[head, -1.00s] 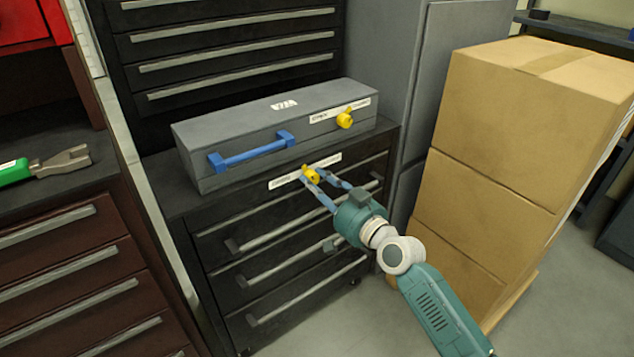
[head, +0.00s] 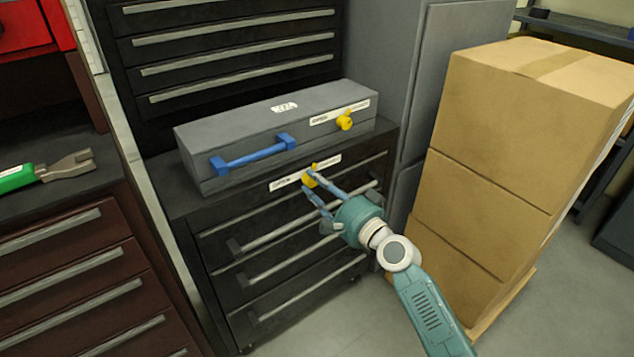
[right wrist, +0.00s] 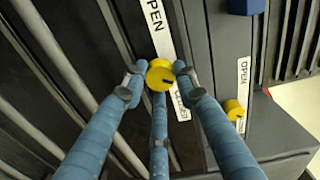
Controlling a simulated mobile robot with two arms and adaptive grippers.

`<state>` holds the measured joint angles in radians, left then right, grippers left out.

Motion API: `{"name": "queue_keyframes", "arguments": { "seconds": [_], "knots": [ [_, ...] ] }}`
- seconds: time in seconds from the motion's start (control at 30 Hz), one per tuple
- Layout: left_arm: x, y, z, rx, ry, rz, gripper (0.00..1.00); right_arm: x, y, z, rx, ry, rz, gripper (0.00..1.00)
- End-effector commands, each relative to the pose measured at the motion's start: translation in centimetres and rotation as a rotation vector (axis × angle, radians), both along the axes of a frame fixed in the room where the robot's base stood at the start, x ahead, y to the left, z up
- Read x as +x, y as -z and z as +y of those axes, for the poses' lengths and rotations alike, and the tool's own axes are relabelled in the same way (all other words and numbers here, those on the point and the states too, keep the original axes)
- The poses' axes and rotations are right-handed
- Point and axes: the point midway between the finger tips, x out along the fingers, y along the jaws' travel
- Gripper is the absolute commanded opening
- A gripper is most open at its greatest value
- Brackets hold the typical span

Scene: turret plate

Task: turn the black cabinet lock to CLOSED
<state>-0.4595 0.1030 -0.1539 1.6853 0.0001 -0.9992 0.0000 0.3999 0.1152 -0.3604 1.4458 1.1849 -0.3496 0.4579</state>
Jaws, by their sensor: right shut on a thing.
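The black cabinet (head: 215,222) has a yellow lock knob (head: 308,180) on its top front edge, over a white label strip (head: 287,183). In the right wrist view the knob (right wrist: 160,75) sits between OPEN and CLOSED on the label (right wrist: 156,22). A small dark mark shows on its face; I cannot tell for sure which word it points to. My right gripper (head: 312,185) has its blue fingers around the knob. In the right wrist view the fingertips (right wrist: 160,86) close in on it from several sides. My left gripper is not in view.
A grey toolbox (head: 240,125) with a blue handle (head: 252,154) and its own yellow knob (head: 344,123) stands on the cabinet, just behind the lock. Stacked cardboard boxes (head: 490,150) stand at right. A green-handled tool (head: 50,172) lies on the left cabinet.

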Motion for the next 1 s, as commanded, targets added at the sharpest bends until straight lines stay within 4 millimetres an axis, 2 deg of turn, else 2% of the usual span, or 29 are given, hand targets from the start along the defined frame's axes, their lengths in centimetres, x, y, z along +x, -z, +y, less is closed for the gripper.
{"name": "queue_keyframes", "arguments": {
  "seconds": [0.43, 0.97, 1.0],
  "knots": [
    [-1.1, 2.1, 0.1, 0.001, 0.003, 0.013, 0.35, 0.0, 0.1, 0.0, 0.16, 0.0, 0.119, 0.03],
    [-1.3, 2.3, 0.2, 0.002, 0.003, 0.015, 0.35, 0.0, 0.1, 0.0, 0.177, 0.0, 0.131, 0.03],
    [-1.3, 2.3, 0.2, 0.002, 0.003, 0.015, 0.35, 0.0, 0.1, 0.0, 0.177, 0.0, 0.131, 0.35]
  ]
}}
